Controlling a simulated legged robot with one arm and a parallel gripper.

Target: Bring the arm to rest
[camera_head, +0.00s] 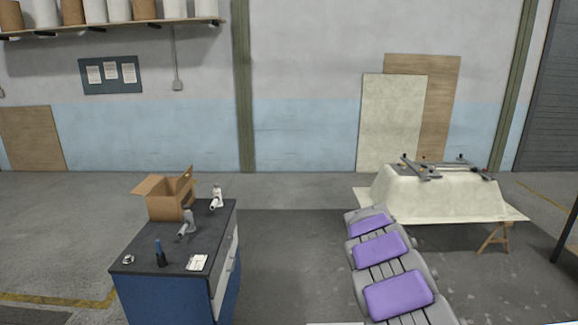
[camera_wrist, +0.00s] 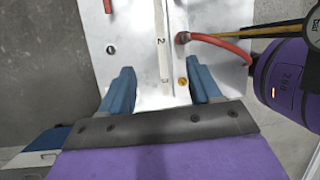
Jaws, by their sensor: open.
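My gripper (camera_wrist: 163,85) shows in the wrist view, with a purple body and two blue fingers. The fingers are apart, and no object is held between them. They point at a bright metal plate (camera_wrist: 135,45) marked with a strip and the numeral 2. I cannot tell whether the fingertips touch the plate. My gripper cannot be made out in the head view.
In the wrist view, a purple cylinder (camera_wrist: 285,85) with a red hose (camera_wrist: 222,46) and dial gauge (camera_wrist: 312,32) sits right of the fingers. In the head view, a blue workbench (camera_head: 172,290) carries a cardboard box (camera_head: 165,198); a pale bathtub shell (camera_head: 440,197) stands right. Floor between is clear.

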